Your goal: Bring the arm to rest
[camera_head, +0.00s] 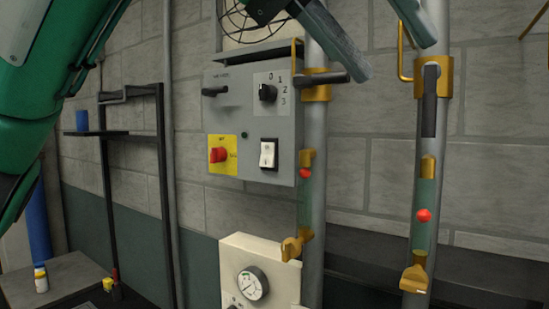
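My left arm (40,85), green, comes in from the left edge. My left gripper (394,58) is at the top of the view, with two grey fingers spread wide apart and nothing seen between them. Its fingers are in front of the upper parts of two grey pipes. The top of the gripper is cut off by the frame edge. My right gripper is not in view.
A grey control box (232,85) carries a dial, a red switch and a white rocker. The left pipe's black lever (320,78) lies crosswise; the right pipe's lever (429,100) hangs down. A gauge (252,284) is below. A dark shelf rack (110,133) stands left.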

